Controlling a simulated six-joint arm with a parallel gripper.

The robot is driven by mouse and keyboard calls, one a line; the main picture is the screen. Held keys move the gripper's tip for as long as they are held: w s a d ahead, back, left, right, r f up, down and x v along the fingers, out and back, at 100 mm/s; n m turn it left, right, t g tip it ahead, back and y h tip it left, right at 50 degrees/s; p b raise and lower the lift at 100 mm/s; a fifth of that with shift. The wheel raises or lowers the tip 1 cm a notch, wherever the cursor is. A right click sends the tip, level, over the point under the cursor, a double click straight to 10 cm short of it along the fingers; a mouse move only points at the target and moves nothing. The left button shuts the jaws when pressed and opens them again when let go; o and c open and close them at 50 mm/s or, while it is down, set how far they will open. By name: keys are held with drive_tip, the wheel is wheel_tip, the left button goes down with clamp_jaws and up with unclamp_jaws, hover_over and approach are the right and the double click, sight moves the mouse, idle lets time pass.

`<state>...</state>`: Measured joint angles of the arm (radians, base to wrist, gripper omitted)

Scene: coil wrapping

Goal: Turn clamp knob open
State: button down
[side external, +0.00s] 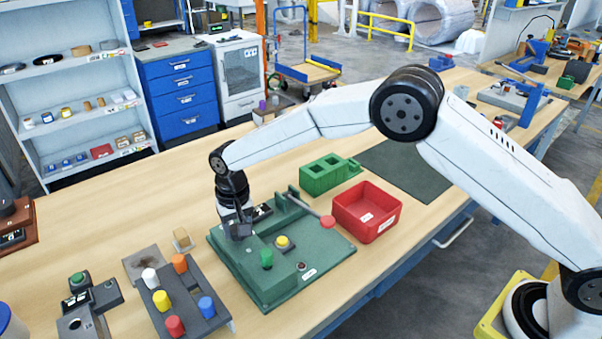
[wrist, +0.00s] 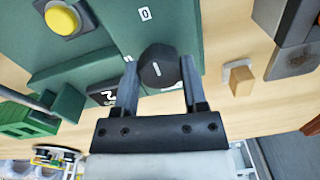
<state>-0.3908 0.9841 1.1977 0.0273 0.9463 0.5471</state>
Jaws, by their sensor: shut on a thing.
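The clamp knob (wrist: 160,68) is a dark, round knob with a white mark on its face, set on the green fixture (wrist: 190,18). In the wrist view my gripper (wrist: 159,72) has one finger on each side of the knob and is shut on it. In the side view my gripper (side external: 238,228) reaches down to the left part of the green fixture (side external: 325,262), and the knob is hidden there behind the fingers. A small label with a 0 lies on the fixture above the knob in the wrist view.
A red bin (side external: 366,209) and a green block (side external: 330,174) stand behind. A rack of coloured pegs (side external: 180,301) is at the left.

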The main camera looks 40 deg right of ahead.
drive_tip(key=shift+c, duration=0.7)
unclamp_jaws()
drive_tip(key=shift+r, duration=0.15)
drive_tip(key=shift+d+r, duration=0.1)
drive_tip(key=shift+r, duration=3.7)
drive_tip(key=shift+d, duration=0.1)
